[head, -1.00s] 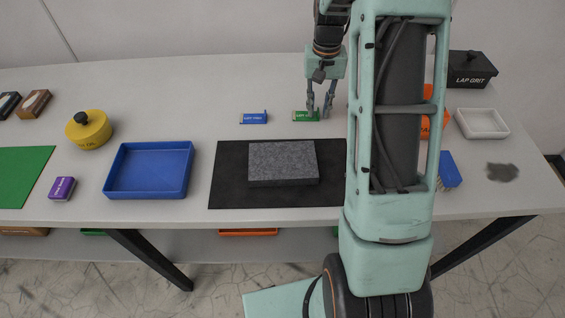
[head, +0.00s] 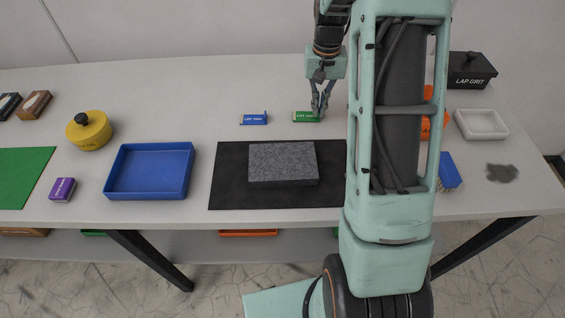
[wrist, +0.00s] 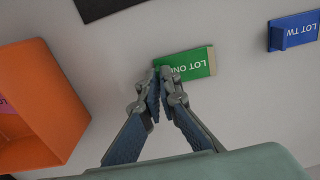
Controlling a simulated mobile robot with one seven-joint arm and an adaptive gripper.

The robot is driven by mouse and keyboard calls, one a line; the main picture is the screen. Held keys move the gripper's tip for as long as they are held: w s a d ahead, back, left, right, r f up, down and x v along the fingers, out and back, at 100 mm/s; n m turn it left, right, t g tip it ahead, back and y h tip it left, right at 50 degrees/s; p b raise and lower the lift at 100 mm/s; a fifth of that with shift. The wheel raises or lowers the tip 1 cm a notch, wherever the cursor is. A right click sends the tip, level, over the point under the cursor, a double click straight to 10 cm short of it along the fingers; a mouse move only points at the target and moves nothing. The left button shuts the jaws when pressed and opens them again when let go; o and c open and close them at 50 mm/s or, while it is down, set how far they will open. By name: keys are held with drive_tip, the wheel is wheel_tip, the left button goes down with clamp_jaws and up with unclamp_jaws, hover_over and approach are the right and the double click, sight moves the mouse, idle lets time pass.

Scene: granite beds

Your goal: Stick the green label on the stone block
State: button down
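The green label (head: 304,117), marked "LOT ONE", lies on the table behind the black mat. In the wrist view the label (wrist: 190,64) reaches away from my fingertips. My gripper (wrist: 161,74) is shut at one end of the label, its fingers nearly together on that end; the pinched part is hidden. In the head view my gripper (head: 319,115) points down at the label's right end. The grey speckled stone block (head: 283,162) lies flat on the black mat (head: 230,180), and its top is bare.
A blue label (head: 253,119) lies left of the green one. A blue tray (head: 150,190) stands left of the mat. An orange bin (wrist: 40,100) is near my gripper. A white tray (head: 482,124) and black box (head: 471,70) are at the right.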

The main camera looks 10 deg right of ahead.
drive_tip(key=shift+s+d+r+p, duration=0.1)
drive_tip(key=shift+d+r+p, duration=0.15)
drive_tip(key=shift+r+p, duration=0.5)
drive_tip(key=shift+d+r+p, duration=0.2)
drive_tip(key=shift+r+p, duration=0.2)
drive_tip(key=shift+r, duration=0.5)
drive_tip(key=shift+r, duration=0.15)
wheel_tip(320, 180, up, 5)
drive_tip(key=p, duration=0.3)
drive_tip(key=shift+p, duration=0.3)
idle(0.4)
